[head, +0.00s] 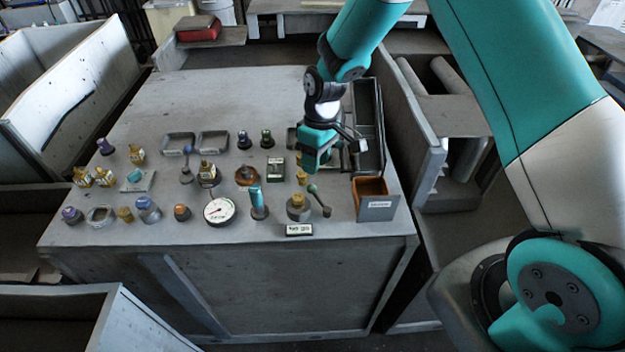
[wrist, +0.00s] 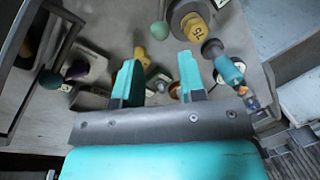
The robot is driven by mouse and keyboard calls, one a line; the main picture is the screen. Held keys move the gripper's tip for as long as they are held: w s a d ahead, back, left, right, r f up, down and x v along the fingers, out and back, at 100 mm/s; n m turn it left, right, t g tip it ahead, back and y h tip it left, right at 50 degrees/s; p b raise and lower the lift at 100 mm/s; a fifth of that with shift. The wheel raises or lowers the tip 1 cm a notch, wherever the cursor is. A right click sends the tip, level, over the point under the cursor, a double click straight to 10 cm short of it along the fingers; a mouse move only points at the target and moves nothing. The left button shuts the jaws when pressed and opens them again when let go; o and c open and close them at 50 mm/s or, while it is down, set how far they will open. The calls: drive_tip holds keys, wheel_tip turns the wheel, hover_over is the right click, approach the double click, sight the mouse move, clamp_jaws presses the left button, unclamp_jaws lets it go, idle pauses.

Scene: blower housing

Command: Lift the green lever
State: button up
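A lever with a green ball knob (head: 312,188) and a dark rod stands at the front right of the grey bench, beside a yellow knob on a round grey base. The same green ball appears near the top of the wrist view (wrist: 160,30). A second green ball (wrist: 50,79) shows at the left of the wrist view; I cannot tell its full form. My gripper (head: 312,162) is above the bench, behind the front green-knobbed lever in the head view. In the wrist view its two teal fingers (wrist: 159,78) are apart, with nothing seen held between them.
An orange-lined grey bin (head: 376,206) stands at the right front edge, with a dark tray (head: 368,115) behind it. The yellow knob (head: 297,203), a teal cylinder (head: 258,203) and a gauge (head: 219,211) stand nearby. The bench's back left (head: 210,95) is clear.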

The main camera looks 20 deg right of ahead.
sight(312, 185)
drive_tip(key=f, duration=0.2)
drive_tip(key=f+p, duration=0.1)
drive_tip(key=f, duration=0.2)
drive_tip(key=s+a+f, duration=0.1)
drive_tip(key=f, duration=0.1)
drive_tip(key=shift+a+f+p, duration=0.1)
drive_tip(key=shift+f+p, duration=0.1)
drive_tip(key=shift+p, duration=0.2)
clamp_jaws()
